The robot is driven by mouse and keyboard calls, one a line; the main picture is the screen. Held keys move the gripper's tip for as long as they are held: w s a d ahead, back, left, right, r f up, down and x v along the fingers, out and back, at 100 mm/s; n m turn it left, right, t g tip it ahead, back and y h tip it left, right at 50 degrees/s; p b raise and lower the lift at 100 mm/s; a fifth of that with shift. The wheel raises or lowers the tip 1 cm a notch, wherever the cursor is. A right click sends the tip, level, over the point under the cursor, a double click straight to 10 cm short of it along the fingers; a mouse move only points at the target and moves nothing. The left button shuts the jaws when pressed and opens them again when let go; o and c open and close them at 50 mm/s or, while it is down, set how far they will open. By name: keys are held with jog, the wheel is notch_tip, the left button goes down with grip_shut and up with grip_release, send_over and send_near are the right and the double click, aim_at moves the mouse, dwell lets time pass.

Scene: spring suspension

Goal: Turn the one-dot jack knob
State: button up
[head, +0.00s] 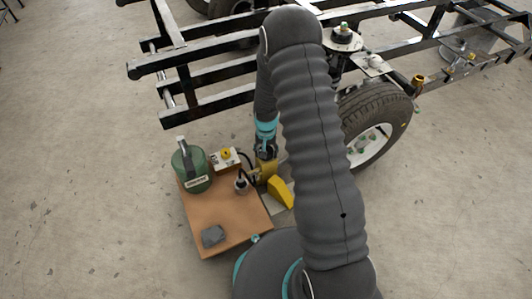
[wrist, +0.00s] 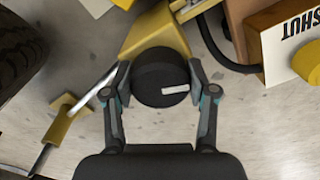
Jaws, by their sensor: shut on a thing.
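A round black knob (wrist: 160,72) with a white bar mark on its face sits in the middle of the wrist view. My gripper (wrist: 160,85) has one finger on each side of the knob and is shut on it. The knob is joined to a yellow jack body (wrist: 152,35) behind it. In the head view the yellow jack (head: 266,168) stands beside the table's right edge, under my gripper (head: 265,152). My arm covers part of that area. I cannot make out any dot on the knob.
A brown table (head: 228,222) holds a green canister (head: 190,168), a grey block (head: 213,235) and a white box with a yellow button (head: 225,158). A yellow wedge (head: 281,192) lies right of the table. A wheel (head: 375,125) and black frame (head: 200,105) stand behind.

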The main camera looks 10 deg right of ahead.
jog(key=shift+m, duration=0.6)
jog(key=o, duration=1.2)
jog(key=shift+c, duration=0.2)
jog(key=shift+r, duration=0.1)
notch_tip(320, 180, up, 12)
